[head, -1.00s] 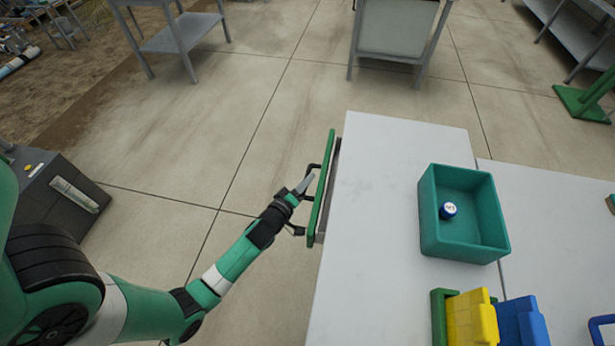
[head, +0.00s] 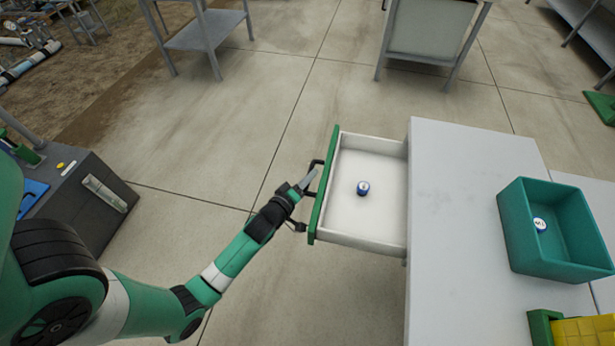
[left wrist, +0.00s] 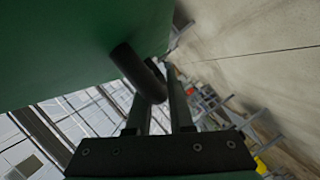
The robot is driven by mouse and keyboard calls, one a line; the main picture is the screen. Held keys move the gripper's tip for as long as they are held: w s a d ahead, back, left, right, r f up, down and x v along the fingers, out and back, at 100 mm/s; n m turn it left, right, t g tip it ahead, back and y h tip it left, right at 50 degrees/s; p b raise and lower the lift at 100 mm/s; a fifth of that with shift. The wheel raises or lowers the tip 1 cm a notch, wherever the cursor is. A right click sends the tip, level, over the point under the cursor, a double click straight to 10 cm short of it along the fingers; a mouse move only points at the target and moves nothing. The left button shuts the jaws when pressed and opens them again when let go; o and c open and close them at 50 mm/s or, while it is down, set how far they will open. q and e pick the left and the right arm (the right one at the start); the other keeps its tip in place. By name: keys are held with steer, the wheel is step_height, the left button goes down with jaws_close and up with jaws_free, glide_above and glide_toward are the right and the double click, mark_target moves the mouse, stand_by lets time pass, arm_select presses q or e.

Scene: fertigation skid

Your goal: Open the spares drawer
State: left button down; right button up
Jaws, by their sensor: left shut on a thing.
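The spares drawer (head: 348,225) stands well out from the left side of the white-topped bench (head: 450,190). It has a green front (head: 324,187) and a pale inside. A small blue and white round item (head: 363,188) lies on the drawer floor. My left gripper (head: 304,190) is at the outer side of the green front, shut on the drawer's dark bar handle. In the left wrist view the handle (left wrist: 138,72) passes between the two fingers (left wrist: 163,108), below the green front (left wrist: 80,45). My right gripper is not in view.
A teal bin (head: 515,225) with a blue and white item (head: 540,224) stands on the bench top. A yellow bin (head: 585,332) is at the lower right. The concrete floor (head: 230,140) left of the drawer is clear. A dark grey box (head: 85,200) stands at the left.

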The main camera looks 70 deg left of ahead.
arm_select(q)
steer(key=shift+w+d, duration=0.1)
steer(key=c, duration=0.8)
jaws_free()
steer(key=p+v, duration=0.1)
steer(key=v, duration=1)
steer(key=shift+s+r, duration=0.15)
steer(key=shift+s, duration=0.15)
steer(key=shift+d+r, duration=0.1)
steer(key=shift+d, duration=0.05)
